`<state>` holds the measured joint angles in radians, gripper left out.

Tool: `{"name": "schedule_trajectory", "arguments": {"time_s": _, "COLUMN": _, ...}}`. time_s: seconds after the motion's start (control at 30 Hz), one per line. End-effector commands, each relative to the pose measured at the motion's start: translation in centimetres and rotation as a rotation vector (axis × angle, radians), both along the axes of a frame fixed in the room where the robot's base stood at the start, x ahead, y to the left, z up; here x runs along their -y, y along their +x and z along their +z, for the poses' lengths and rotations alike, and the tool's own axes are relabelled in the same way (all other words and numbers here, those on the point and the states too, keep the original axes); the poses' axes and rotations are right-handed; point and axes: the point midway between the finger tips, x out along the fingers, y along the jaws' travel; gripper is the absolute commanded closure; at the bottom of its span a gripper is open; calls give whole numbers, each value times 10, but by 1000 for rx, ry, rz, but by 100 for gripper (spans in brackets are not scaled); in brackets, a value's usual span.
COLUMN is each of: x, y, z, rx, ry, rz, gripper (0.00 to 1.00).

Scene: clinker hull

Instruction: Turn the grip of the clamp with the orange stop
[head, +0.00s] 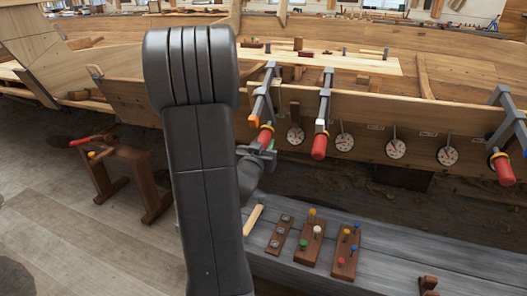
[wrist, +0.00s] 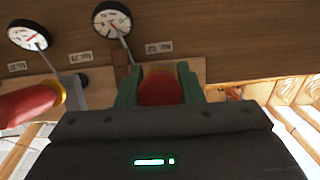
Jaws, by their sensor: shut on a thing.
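The clamp with the orange stop (head: 253,121) hangs on the hull's upper plank edge, just right of my arm in the head view. Its red grip (head: 265,138) points down toward my gripper (head: 262,149), partly hidden by my arm. In the wrist view, my gripper (wrist: 160,91) has its two green fingers on either side of a red grip (wrist: 160,88), shut on it. The orange stop does not show in the wrist view.
A second clamp with a white stop (head: 320,125) and red grip (head: 319,147) hangs close to the right. Another clamp (head: 503,168) is at far right. Round dials (head: 344,142) line the plank. A grey bench (head: 385,255) with pegged blocks stands below; a wooden trestle (head: 130,170) is left.

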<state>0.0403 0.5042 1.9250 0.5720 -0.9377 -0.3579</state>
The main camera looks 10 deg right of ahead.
Motion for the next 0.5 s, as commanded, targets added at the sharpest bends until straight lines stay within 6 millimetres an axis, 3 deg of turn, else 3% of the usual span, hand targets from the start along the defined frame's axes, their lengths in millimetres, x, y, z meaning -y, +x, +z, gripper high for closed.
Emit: {"name": "schedule_trajectory", "arguments": {"time_s": 0.5, "x": -1, "y": 0, "z": -8, "rx": 162, "ry": 288, "rz": 150, "gripper": 89}}
